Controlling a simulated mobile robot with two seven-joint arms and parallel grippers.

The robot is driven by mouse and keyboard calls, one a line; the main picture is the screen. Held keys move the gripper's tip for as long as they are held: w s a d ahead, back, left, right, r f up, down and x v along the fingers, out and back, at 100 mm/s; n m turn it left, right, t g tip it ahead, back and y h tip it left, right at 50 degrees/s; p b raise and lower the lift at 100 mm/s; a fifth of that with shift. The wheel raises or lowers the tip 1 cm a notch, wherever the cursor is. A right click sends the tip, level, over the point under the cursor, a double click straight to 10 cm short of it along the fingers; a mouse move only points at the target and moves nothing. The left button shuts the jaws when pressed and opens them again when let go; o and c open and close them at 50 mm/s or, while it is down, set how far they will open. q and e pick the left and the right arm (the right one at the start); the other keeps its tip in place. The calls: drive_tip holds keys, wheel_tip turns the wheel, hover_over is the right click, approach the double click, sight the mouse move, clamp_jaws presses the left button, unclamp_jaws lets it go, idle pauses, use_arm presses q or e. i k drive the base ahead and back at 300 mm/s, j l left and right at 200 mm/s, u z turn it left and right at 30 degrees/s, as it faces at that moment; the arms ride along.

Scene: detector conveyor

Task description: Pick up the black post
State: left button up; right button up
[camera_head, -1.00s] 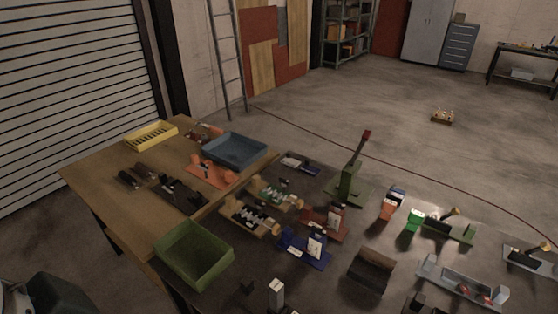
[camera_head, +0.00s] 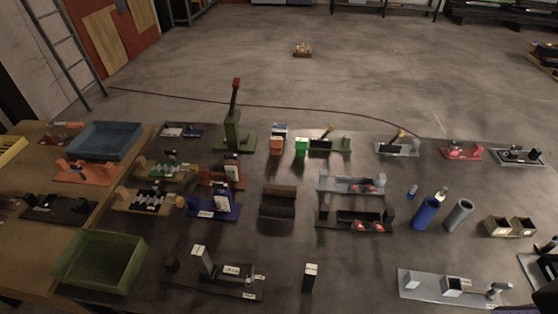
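A dark upright post (camera_head: 310,277) with a pale top stands alone on the dark table near the front, in the middle of the head view. Another upright post (camera_head: 201,262), dark with a pale upper face, stands to its left at the end of a black base plate (camera_head: 221,285). I cannot tell for certain which one the task calls the black post. Neither of my grippers shows clearly.
A green tray (camera_head: 100,262) and a blue tray (camera_head: 104,141) are on the left. A brown-black block (camera_head: 277,201) is behind the lone post. A grey fixture (camera_head: 452,287) is to its right. The table directly around the lone post is clear.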

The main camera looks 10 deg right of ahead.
sight(310, 272)
drive_tip(key=i+l+u, duration=0.2)
drive_tip(key=l+u, duration=0.25)
drive_tip(key=i+l+u, duration=0.1)
drive_tip(key=l+u, duration=1.25)
drive_tip(key=l, duration=0.15)
drive_tip(key=k+j+z, duration=0.15)
drive_tip(key=k+z, duration=0.75)
drive_tip(key=k+l+z, duration=0.1)
drive_tip(key=k+z, duration=0.2)
drive_tip(key=z, duration=0.15)
drive_tip(key=k+l+z, duration=0.3)
drive_tip(key=z, duration=0.15)
drive_tip(key=k+u, duration=0.1)
drive_tip(key=u, duration=1.15)
drive_tip(key=k+j+z, duration=0.15)
drive_tip(key=j+z, duration=0.1)
drive_tip(key=j, duration=0.25)
